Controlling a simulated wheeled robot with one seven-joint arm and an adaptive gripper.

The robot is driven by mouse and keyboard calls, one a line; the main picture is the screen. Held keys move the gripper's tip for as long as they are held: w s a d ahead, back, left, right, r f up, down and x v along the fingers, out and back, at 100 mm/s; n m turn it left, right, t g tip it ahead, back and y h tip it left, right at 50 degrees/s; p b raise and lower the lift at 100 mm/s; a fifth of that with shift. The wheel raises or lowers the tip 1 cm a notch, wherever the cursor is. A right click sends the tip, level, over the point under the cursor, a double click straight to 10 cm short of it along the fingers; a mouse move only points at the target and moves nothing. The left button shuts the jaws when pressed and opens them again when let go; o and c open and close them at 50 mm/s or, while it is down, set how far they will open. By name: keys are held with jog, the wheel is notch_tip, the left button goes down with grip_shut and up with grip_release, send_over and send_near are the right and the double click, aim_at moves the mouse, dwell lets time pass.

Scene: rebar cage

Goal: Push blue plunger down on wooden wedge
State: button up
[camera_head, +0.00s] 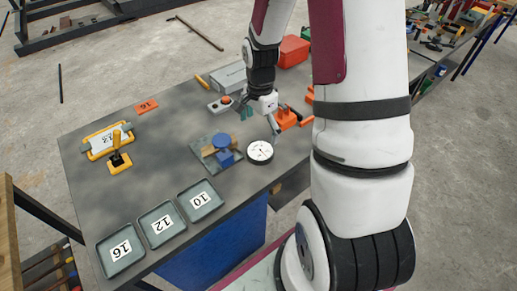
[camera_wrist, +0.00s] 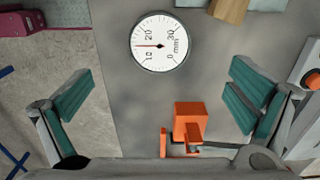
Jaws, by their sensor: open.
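The blue plunger (camera_head: 221,141) has a round blue top above a blue block. It stands on a grey-green plate (camera_head: 207,160) near the middle of the table, left of a round white dial gauge (camera_head: 260,151). The wooden wedge (camera_wrist: 229,10) shows in part at the top edge of the wrist view; it is small and partly hidden in the head view. My gripper (camera_head: 258,110) is open and empty above the table, beyond the plunger and gauge. In the wrist view my gripper (camera_wrist: 160,95) has its teal fingers wide apart, with the gauge (camera_wrist: 159,45) beyond them.
An orange fixture (camera_wrist: 190,125) is below my gripper, near its right finger. Three numbered trays (camera_head: 162,223) line the table's front edge. A yellow-framed piece (camera_head: 107,139) lies at left. A grey box (camera_head: 228,77) and a red box (camera_head: 293,51) stand at the back.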

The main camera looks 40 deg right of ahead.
jog(key=shift+r, duration=0.15)
dwell(0.4)
jog(key=s+a+r+n+t+p, duration=0.1)
jog(key=s+a+r+n, duration=0.15)
jog(key=r, duration=0.55)
jog(key=s+a+r+n+t, duration=0.1)
jog(key=a+r+n, duration=0.2)
jog(key=r, duration=0.5)
jog(key=s+a+r+n+t+p, duration=0.1)
jog(key=a+r+n, duration=0.2)
jog(key=r, duration=0.4)
jog(key=s+a+r+n+t, duration=0.1)
jog(key=s+a+r+n, duration=0.1)
jog(key=s, duration=0.4)
jog(key=s+a+r+n+t+b, duration=0.1)
jog(key=s+a+r+n, duration=0.2)
jog(key=s+n, duration=0.3)
jog(key=shift+a+r+n+t, duration=0.35)
jog(key=shift+a+n, duration=0.2)
jog(key=shift+a, duration=0.2)
